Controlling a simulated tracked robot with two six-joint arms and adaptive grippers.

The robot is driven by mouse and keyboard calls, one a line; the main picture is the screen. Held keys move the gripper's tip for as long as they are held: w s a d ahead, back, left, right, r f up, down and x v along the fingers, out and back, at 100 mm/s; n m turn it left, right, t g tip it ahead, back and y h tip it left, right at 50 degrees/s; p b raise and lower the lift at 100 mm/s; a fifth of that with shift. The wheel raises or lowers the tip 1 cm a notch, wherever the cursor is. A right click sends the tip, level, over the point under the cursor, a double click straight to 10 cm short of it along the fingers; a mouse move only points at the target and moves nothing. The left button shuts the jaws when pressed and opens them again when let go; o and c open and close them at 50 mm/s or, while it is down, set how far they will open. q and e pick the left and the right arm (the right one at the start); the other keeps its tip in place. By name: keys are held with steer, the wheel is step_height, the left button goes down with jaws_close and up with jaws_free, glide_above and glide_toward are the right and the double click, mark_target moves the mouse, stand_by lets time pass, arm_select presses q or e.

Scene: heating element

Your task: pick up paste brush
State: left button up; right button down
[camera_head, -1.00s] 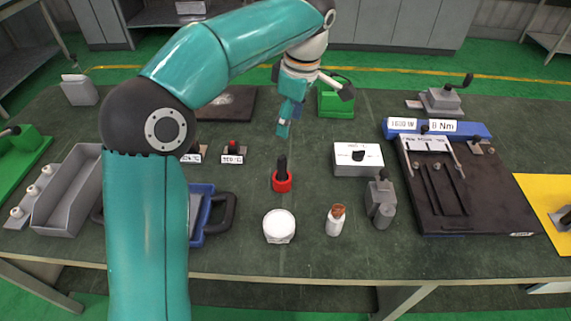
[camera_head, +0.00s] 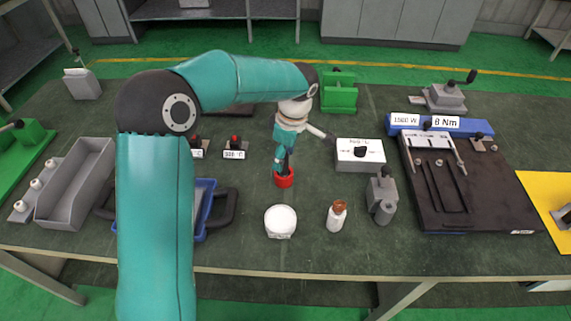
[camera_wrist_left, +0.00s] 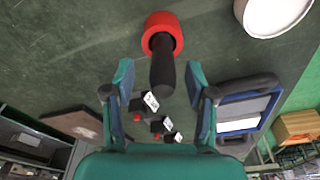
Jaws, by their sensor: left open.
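The paste brush, as I take it, is the black handle (camera_wrist_left: 162,72) standing up from a red round base (camera_wrist_left: 163,30). In the head view the red base (camera_head: 284,180) sits on the dark green table, with the handle partly behind my left gripper (camera_head: 282,160). In the left wrist view my left gripper (camera_wrist_left: 162,88) is open, with one finger on each side of the black handle. I cannot tell whether either finger touches it. My right gripper is not in view.
A white round jar (camera_head: 281,221) and a small bottle with a brown top (camera_head: 337,215) stand in front of the red base. A white box (camera_head: 360,155) stands to its right. A blue-framed item (camera_head: 206,205) lies to its left.

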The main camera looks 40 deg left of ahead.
arm_select(q)
steer(key=shift+s+a+f, duration=0.1)
steer(key=shift+a+f, duration=0.05)
steer(key=shift+f, duration=0.75)
steer(key=shift+c, duration=0.2)
jaws_close()
steer(key=shift+r, duration=0.1)
step_height(320, 180, up, 20)
steer(key=shift+p, duration=0.45)
